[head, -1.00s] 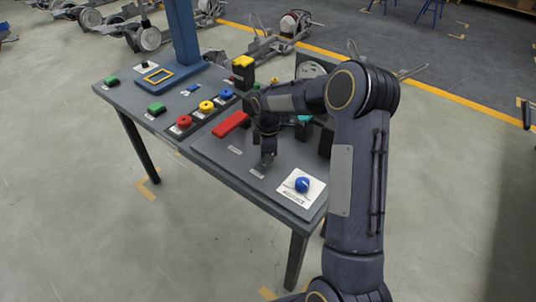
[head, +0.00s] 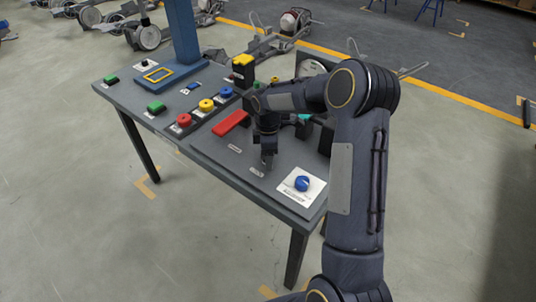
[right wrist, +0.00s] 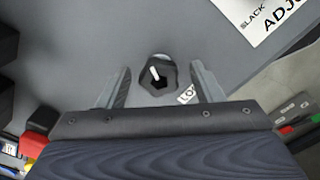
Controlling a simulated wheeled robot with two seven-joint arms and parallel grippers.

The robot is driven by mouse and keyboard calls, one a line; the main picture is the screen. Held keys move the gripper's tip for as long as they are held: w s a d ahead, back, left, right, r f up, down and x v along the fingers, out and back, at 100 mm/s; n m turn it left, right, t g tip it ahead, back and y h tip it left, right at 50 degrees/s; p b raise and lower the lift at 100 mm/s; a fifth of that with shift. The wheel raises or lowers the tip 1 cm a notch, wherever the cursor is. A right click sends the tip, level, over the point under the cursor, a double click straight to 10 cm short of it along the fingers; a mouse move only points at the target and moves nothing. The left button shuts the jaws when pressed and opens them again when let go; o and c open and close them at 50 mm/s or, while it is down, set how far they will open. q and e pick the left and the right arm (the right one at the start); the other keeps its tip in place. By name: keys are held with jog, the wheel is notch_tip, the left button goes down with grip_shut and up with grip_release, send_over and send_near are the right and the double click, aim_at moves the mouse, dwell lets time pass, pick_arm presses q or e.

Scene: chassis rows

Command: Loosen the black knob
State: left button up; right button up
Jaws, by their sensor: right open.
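The black knob (right wrist: 158,82), dark with a white pointer mark, stands on the grey panel in the right wrist view. A white label that starts with "LO" lies beside it, partly covered by a finger. My right gripper (right wrist: 160,68) is open, with one finger on each side of the knob and a gap on both sides. In the head view my right gripper (head: 267,162) points down at the bench (head: 215,150) and hides the knob. My left gripper is not in view.
A blue knob (head: 302,183) on a white card sits at the bench's near right corner. A red bar (head: 231,122) lies left of my gripper. Red (head: 184,120), yellow (head: 206,105) and blue (head: 226,93) buttons stand further left.

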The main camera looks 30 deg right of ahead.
notch_tip(320, 180, up, 8)
jog(key=shift+f, duration=0.15)
dwell(0.4)
